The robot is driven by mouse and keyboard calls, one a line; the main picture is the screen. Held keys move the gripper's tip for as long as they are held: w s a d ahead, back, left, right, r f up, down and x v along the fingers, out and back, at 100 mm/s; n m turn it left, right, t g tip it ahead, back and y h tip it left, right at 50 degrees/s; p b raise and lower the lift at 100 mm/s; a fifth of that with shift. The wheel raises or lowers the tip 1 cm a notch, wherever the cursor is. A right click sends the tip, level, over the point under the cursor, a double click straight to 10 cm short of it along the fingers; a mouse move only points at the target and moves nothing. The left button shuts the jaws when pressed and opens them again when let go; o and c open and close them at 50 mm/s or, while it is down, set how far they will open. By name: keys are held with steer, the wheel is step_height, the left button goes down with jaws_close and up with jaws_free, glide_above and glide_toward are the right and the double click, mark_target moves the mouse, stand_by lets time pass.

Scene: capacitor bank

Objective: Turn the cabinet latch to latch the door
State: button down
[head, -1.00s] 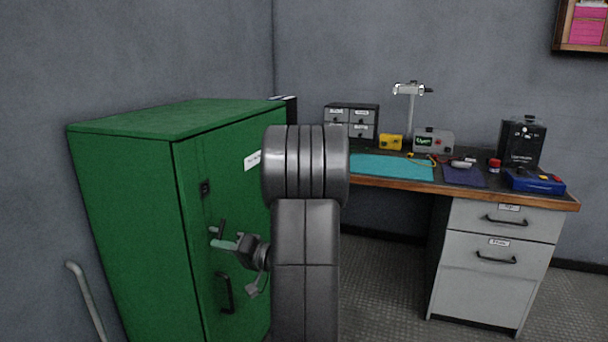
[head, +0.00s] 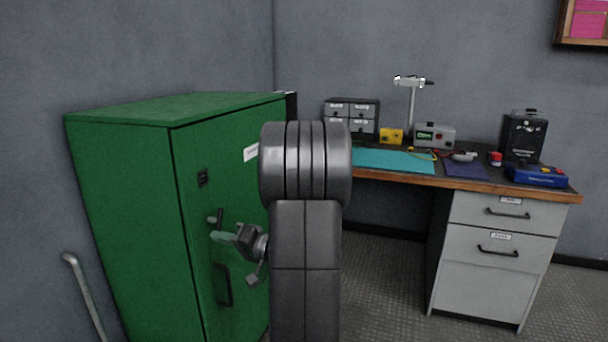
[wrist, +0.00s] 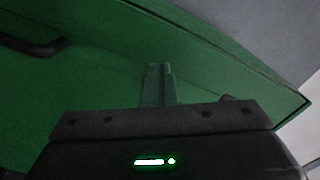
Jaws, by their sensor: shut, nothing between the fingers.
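The green cabinet (head: 145,215) stands at the left with its door (head: 245,190) flush against the body as far as I can see. The latch (head: 219,217) is a small dark lever on the door, above the black pull handle (head: 223,285). My gripper (head: 220,237) is at the door face just below the latch lever. Its fingers are together with nothing between them; I cannot tell whether they touch the lever. In the wrist view the closed fingers (wrist: 158,84) point at the green door, and a dark curved bar (wrist: 35,45) shows at upper left.
A dark square fitting (head: 203,178) is on the door above the latch. My arm hides the door's right part. A workbench (head: 470,184) with tools and drawers stands at the right. A grey pipe (head: 82,290) is by the left wall.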

steer(key=shift+w+d+f+b, duration=0.1)
steer(key=shift+w+f+b, duration=0.2)
steer(key=shift+b, duration=0.8)
steer(key=shift+s+f+b, duration=0.25)
steer(key=shift+f+b, duration=0.1)
steer(key=shift+b, duration=0.4)
steer(key=shift+v, duration=2.95)
